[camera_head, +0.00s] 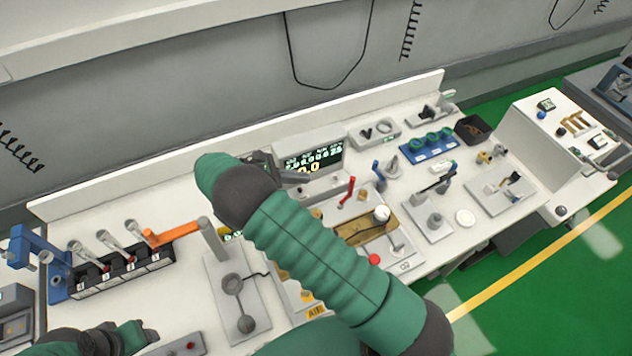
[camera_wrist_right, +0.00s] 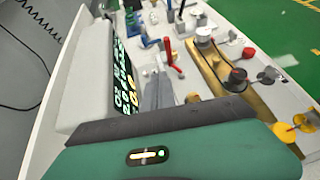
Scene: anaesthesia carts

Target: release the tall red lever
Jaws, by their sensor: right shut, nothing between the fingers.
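The red lever (camera_head: 347,192) stands tilted on the bench, just right of the display box. In the right wrist view the red lever (camera_wrist_right: 170,52) rises beyond my fingertips, apart from them. My right gripper (camera_head: 303,178) is shut and empty in front of the display, left of the lever. Its grey fingers (camera_wrist_right: 157,92) show together in the wrist view. My right forearm hides part of the bench below. Part of my left arm's end (camera_head: 110,340) shows at the bottom left; its fingers cannot be made out.
The display box (camera_head: 315,155) stands close behind my right gripper. A brass plate (camera_head: 352,232) with a white-topped knob (camera_head: 382,214) lies right of my forearm. A blue lever (camera_head: 377,170) stands right of the red one. An orange bar (camera_head: 172,235) is at left.

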